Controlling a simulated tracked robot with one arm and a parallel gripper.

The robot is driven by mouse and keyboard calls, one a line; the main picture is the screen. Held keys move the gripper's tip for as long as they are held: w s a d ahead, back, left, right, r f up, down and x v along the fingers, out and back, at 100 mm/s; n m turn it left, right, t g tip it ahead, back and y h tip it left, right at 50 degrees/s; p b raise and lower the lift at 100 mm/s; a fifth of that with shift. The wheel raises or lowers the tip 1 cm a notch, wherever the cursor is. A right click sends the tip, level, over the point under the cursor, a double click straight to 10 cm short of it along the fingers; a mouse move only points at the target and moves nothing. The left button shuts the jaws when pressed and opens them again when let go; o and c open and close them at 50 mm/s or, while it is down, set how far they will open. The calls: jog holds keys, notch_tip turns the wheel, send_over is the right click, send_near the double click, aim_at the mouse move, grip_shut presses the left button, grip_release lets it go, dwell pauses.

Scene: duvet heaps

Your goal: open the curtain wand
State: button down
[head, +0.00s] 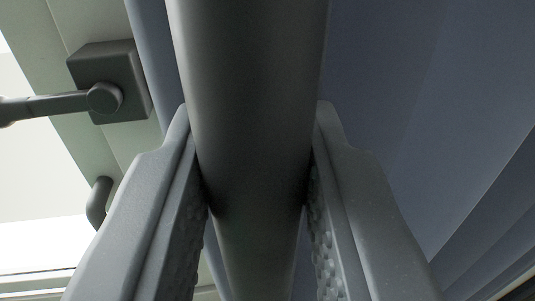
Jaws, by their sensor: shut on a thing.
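The curtain wand (255,80) is a thick, dark grey round rod that runs from the top to the bottom of the head view, close to the camera. My gripper (255,150) has one grey finger on each side of it. The textured inner pads are against the rod's sides, so the gripper is shut on the wand. The blue-grey curtain (420,110) hangs in folds behind and to the right of the wand. A narrow strip of it also shows to the left of the wand. Both ends of the wand are out of view.
At the left is a pale frame (60,150) with a bright opening. A grey handle with a square base (125,70) sticks out from this frame to the left. A small curved grey hook (98,203) sits below it, near my left finger.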

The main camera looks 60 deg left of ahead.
jog(key=shift+w, duration=0.1)
jog(key=c, duration=1.3)
grip_release()
jog(key=shift+a, duration=0.1)
jog(key=shift+o, duration=0.2)
jog(key=b+v, duration=0.4)
jog(key=v, duration=1)
jog(key=shift+w, duration=0.15)
